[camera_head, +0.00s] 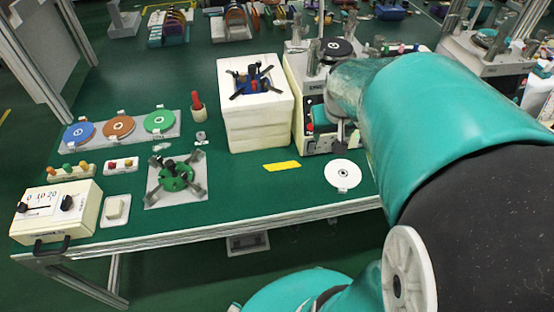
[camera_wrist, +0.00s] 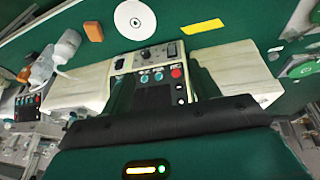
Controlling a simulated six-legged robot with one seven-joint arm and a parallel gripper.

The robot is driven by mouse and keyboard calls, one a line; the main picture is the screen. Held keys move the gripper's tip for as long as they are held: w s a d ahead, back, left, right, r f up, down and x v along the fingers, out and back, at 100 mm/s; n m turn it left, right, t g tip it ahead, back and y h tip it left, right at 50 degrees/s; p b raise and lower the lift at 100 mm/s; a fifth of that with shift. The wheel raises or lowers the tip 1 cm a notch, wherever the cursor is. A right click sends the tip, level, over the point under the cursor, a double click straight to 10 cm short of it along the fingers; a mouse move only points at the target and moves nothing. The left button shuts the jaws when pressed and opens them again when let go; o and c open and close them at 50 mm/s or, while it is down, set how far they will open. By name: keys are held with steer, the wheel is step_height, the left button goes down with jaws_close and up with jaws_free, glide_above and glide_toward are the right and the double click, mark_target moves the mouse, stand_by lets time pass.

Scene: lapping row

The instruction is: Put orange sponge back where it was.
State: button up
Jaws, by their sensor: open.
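The orange sponge (camera_wrist: 94,31) appears as a small orange-brown block on the green table in the wrist view. It lies beside a white disc (camera_wrist: 135,19). It is not visible in the head view, where my arm covers the table right of the disc.
The cream machine (camera_head: 318,138) stands beside a white foam block (camera_head: 256,125). A yellow strip (camera_head: 282,168) and the white disc (camera_head: 343,174) lie near the table's front edge. Green fixture (camera_head: 177,178), coloured discs and a meter box (camera_head: 55,212) occupy the left.

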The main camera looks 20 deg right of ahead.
steer(key=s+a+r+n+t+y, duration=0.1)
steer(key=s+a+r, duration=0.2)
steer(key=a, duration=0.6)
steer(key=s+a+r+n+t+y, duration=0.1)
steer(key=s+a+r+n, duration=0.1)
steer(key=s+a, duration=0.4)
steer(key=a+r, duration=0.1)
steer(key=a, duration=0.2)
steer(key=shift+a+r, duration=0.2)
steer(key=shift+r, duration=0.2)
stand_by(1.8)
